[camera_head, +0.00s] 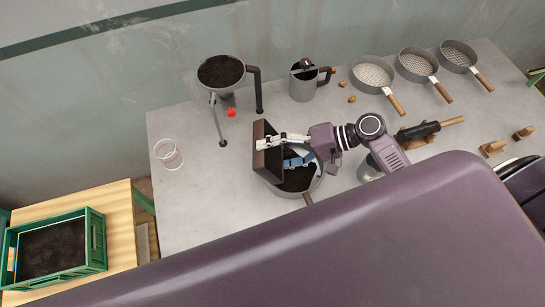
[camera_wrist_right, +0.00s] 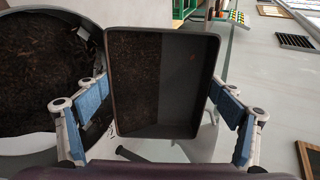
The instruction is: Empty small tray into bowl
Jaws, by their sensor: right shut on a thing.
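The small tray (camera_wrist_right: 187,95) is a grey rectangular tray, held tilted steeply at the left rim of the bowl (camera_head: 291,193) in the head view. In the right wrist view, dark soil (camera_wrist_right: 135,75) covers the tray's left part and its right part is bare grey. My right gripper (camera_head: 290,150) is shut on the tray, with its blue-padded fingers on two opposite sides in the wrist view (camera_wrist_right: 160,88). The bowl holds dark soil (camera_head: 298,178); it also shows left of the tray in the wrist view (camera_wrist_right: 98,28). My left gripper is not in view.
A soil-filled funnel (camera_head: 221,75) on a stand is behind the tray. A metal jug (camera_head: 302,85) and several sieves (camera_head: 373,73) stand along the back. A metal cup (camera_head: 369,170) is right of the bowl. A green crate (camera_head: 96,240) of soil is at lower left.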

